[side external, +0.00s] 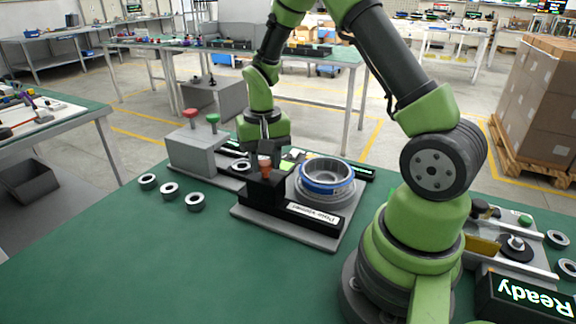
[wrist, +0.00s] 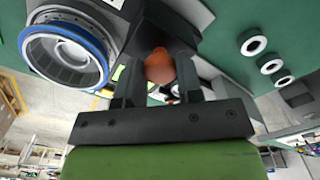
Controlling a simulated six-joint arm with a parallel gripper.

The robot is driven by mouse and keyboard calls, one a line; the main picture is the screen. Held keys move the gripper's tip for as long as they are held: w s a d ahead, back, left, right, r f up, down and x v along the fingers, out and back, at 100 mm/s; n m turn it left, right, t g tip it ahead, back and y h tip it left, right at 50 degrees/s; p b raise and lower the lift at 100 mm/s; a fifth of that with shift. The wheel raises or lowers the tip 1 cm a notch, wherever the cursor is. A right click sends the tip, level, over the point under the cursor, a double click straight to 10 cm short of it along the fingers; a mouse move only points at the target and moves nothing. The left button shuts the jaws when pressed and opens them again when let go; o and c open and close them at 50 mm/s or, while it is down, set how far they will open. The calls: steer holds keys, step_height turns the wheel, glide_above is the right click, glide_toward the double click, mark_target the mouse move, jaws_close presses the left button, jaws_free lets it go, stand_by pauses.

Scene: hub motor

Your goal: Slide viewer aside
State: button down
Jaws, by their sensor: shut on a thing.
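The viewer appears to be the black block (side external: 262,190) on a grey base plate (side external: 318,242), beside a white label with dark lettering. An orange-brown knob (side external: 265,163) stands on the block. My gripper (side external: 264,152) comes down from above with its fingers around this knob. In the wrist view my gripper (wrist: 159,75) has one finger on each side of the knob (wrist: 160,66), shut on it. The round silver hub with a blue band (side external: 327,178) sits right of the block on the same plate. It shows at upper left in the wrist view (wrist: 64,52).
A grey box (side external: 195,150) with red and green buttons stands left of the plate. Several loose rings (side external: 169,189) lie on the green table in front of it. A fixture and a "Ready" display (side external: 524,294) are at the right. The table's front left is clear.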

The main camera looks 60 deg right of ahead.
steer(key=shift+w, duration=1.1)
steer(key=c, duration=0.8)
jaws_free()
steer(key=shift+r, duration=5)
